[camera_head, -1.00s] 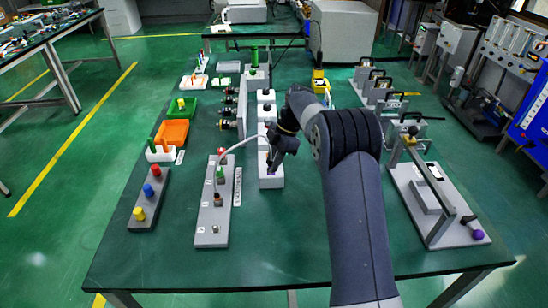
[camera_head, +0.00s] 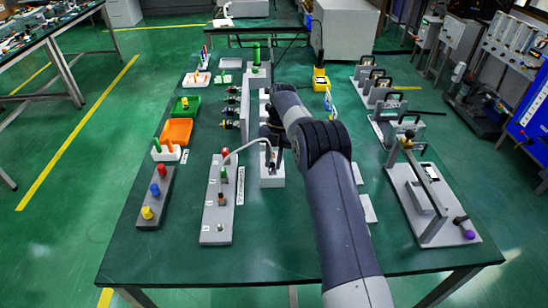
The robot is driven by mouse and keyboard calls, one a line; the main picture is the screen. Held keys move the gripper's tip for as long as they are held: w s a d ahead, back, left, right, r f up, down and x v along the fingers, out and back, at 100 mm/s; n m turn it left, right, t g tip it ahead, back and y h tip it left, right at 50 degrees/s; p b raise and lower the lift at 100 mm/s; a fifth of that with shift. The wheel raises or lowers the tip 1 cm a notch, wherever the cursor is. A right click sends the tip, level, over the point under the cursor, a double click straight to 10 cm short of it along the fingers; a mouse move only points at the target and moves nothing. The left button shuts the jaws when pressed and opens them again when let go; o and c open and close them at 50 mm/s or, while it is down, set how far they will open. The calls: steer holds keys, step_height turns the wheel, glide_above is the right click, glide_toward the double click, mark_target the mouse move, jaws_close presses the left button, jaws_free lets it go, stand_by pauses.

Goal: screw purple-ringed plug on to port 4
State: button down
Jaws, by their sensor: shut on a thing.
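My gripper (camera_head: 272,156) is shut, low over the near end of a white block (camera_head: 272,182) at the table's middle. It is small and dark here, and its fingers largely hide what they hold, which I take to be the purple-ringed plug. The purple ring cannot be made out now. The port numbers are too small to read.
A grey stand (camera_head: 155,200) with red, blue and yellow knobs is left of the strip. Orange (camera_head: 177,131) and green (camera_head: 186,107) trays lie behind it. A grey fixture with a lever (camera_head: 430,205) stands at the right. The table's near part is clear.

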steer(key=shift+n, duration=0.3)
steer(key=c, duration=1.2)
jaws_free()
steer(key=p+v, duration=1)
steer(key=p, duration=0.4)
steer(key=shift+w+r+p, duration=0.2)
steer(key=shift+r+p, duration=0.15)
steer(key=shift+f, duration=0.1)
